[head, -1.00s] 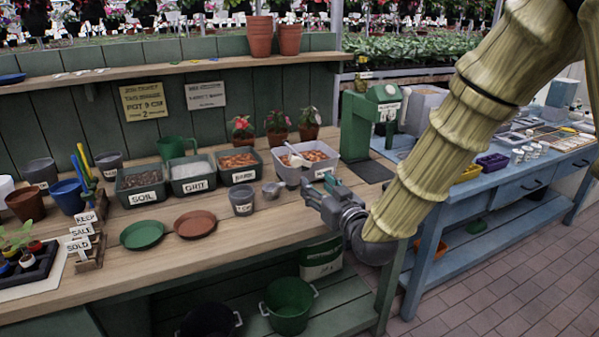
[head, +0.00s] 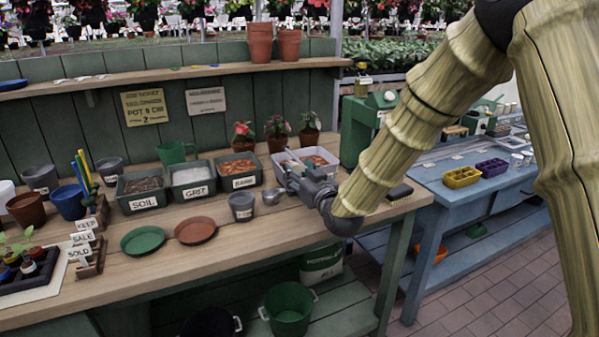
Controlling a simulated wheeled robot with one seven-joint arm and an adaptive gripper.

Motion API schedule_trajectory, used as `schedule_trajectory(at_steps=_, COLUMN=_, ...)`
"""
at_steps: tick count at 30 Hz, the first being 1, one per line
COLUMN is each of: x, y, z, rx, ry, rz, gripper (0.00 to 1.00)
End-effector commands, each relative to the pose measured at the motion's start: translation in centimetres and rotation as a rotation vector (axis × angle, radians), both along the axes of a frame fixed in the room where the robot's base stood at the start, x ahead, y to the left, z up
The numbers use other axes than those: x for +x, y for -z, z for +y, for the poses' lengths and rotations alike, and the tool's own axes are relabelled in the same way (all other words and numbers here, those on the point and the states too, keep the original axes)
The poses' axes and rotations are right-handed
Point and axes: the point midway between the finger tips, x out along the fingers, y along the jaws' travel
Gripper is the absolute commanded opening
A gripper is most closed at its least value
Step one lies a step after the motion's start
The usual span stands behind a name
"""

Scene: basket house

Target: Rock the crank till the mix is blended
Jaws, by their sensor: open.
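A grey tub (head: 330,171) holding a brown mix (head: 318,155) stands on the wooden bench, right of the bin labelled BARK (head: 240,181). My gripper (head: 285,173) is open at the front left of the tub and covers part of it. I cannot tell whether it touches the tub. A green machine (head: 354,127) stands behind at the right end of the bench, partly hidden by my arm. No crank can be made out; my arm and gripper may hide it.
Bins labelled SOIL (head: 143,202) and GRIT (head: 193,190) stand left of BARK. A grey pot (head: 242,211) and a small metal cup (head: 272,195) sit near my gripper. A green saucer (head: 142,239) and a terracotta saucer (head: 195,230) lie in front. Potted flowers (head: 277,139) stand behind.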

Motion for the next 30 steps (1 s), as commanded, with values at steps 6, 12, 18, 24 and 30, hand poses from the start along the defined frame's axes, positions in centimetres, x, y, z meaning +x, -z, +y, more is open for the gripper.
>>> schedule_trajectory(at_steps=6, x=0.19, y=0.05, z=0.11, rx=0.000, ry=0.000, rz=0.001, gripper=0.49)
schedule_trajectory(at_steps=12, x=0.18, y=0.04, z=0.11, rx=0.000, ry=0.000, rz=0.001, gripper=0.32)
schedule_trajectory(at_steps=18, x=0.17, y=0.03, z=0.10, rx=0.000, ry=0.000, rz=0.001, gripper=0.00)
schedule_trajectory(at_steps=24, x=0.19, y=0.00, z=0.08, rx=0.004, ry=0.000, rz=0.003, gripper=0.00)
schedule_trajectory(at_steps=30, x=0.26, y=-0.27, z=-0.08, rx=0.048, ry=0.001, rz=0.023, gripper=0.00)
